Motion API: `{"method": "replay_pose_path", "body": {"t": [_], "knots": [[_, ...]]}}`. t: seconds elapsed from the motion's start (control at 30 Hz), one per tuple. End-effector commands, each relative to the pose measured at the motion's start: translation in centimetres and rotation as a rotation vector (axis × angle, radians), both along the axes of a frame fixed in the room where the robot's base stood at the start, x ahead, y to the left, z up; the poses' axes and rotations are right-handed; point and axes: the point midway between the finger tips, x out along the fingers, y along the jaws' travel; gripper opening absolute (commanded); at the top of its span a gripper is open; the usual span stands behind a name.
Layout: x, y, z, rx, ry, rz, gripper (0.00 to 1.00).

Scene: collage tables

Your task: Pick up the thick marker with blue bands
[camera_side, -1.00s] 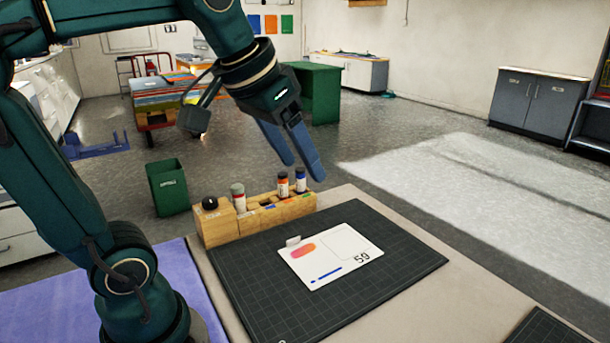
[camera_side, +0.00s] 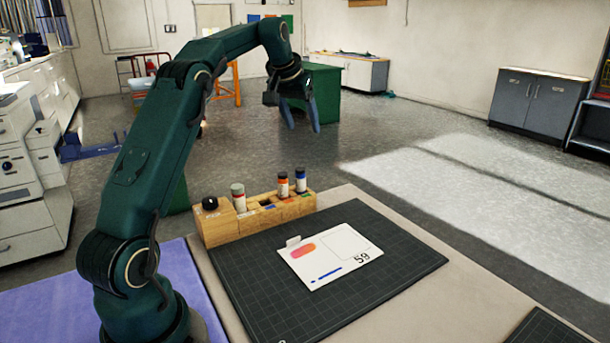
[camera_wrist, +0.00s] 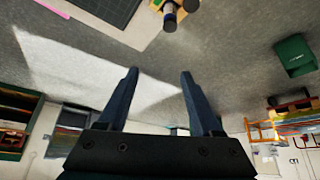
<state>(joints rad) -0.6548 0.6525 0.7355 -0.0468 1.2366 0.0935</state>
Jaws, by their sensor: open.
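The thick marker with blue bands (camera_side: 300,181) stands upright in the right end of a wooden holder (camera_side: 264,216), its dark cap upward. In the wrist view a blue-banded marker (camera_wrist: 170,18) shows at the top edge beside another dark-capped one. My gripper (camera_side: 302,128) is open and empty, fingers pointing down. It is up and beyond the holder in the side view, well clear of the marker.
An orange-banded marker (camera_side: 283,185) stands just left of the blue-banded one. A grey-capped marker (camera_side: 238,198) and a black-topped item (camera_side: 210,203) stand further left. A white card (camera_side: 330,258) lies on the dark cutting mat (camera_side: 400,280), whose right part is clear.

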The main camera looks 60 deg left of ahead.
Motion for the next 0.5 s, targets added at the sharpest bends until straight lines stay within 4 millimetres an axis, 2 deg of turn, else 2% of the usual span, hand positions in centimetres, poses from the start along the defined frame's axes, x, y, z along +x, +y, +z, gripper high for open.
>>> {"method": "replay_pose_path", "body": {"t": [0.13, 0.5], "knots": [[0.1, 1.8, -1.0, 0.000, 0.000, 0.026, 0.67], [0.1, 1.6, -3.4, -0.001, 0.000, 0.024, 0.67]]}}
